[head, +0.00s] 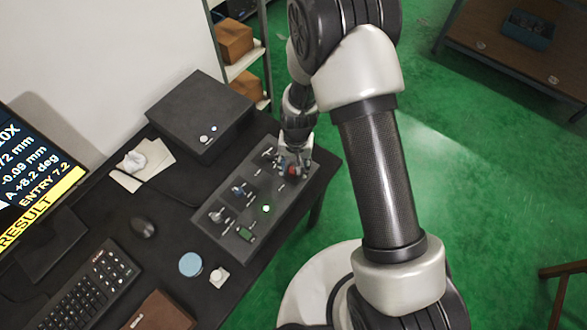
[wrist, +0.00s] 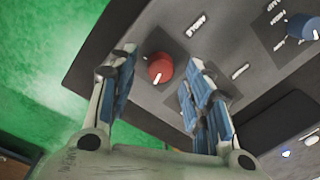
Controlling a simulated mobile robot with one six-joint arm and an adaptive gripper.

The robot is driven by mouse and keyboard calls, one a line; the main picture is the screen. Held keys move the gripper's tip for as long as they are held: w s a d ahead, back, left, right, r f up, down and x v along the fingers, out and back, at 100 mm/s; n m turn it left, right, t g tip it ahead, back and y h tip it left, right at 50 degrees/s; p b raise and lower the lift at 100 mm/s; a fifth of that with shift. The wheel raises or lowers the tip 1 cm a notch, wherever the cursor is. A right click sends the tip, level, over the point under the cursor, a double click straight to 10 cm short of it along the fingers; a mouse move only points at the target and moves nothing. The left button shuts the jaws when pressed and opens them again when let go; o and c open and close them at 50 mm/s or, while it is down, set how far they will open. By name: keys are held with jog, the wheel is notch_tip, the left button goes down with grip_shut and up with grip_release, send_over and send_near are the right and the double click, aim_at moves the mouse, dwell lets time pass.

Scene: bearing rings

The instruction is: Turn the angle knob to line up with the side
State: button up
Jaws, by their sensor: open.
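The red angle knob (wrist: 160,67) sits on the dark control panel (wrist: 215,50), beside the printed word ANGLE. It has a white pointer mark near its lower edge in the wrist view. My gripper (wrist: 162,58) is open, with one blue-padded finger on each side of the red knob. I cannot tell whether the fingers touch it. In the head view my gripper (head: 293,163) is over the right end of the panel (head: 215,232), and a bit of the red knob (head: 292,171) shows there. The side mark is too small to make out.
A blue knob (wrist: 302,27) stands farther along the panel. A monitor (head: 35,180) shows "A +8.2 deg". A dark box (head: 200,105) stands behind the panel; a mouse (head: 142,228), keyboard (head: 85,290) and blue disc (head: 190,264) lie on the table. Green floor is clear beyond the edge.

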jog(key=shift+f, duration=0.75)
jog(key=shift+c, duration=0.3)
jog(key=c, duration=1)
jog(key=shift+w+f+n+b, duration=0.1)
jog(key=shift+n+b, duration=0.55)
jog(key=shift+n, duration=0.25)
jog(key=n, duration=0.2)
jog(key=shift+n+b, duration=0.3)
jog(key=shift+b, duration=0.1)
jog(key=o, duration=1.1)
jog(key=shift+c, duration=0.2)
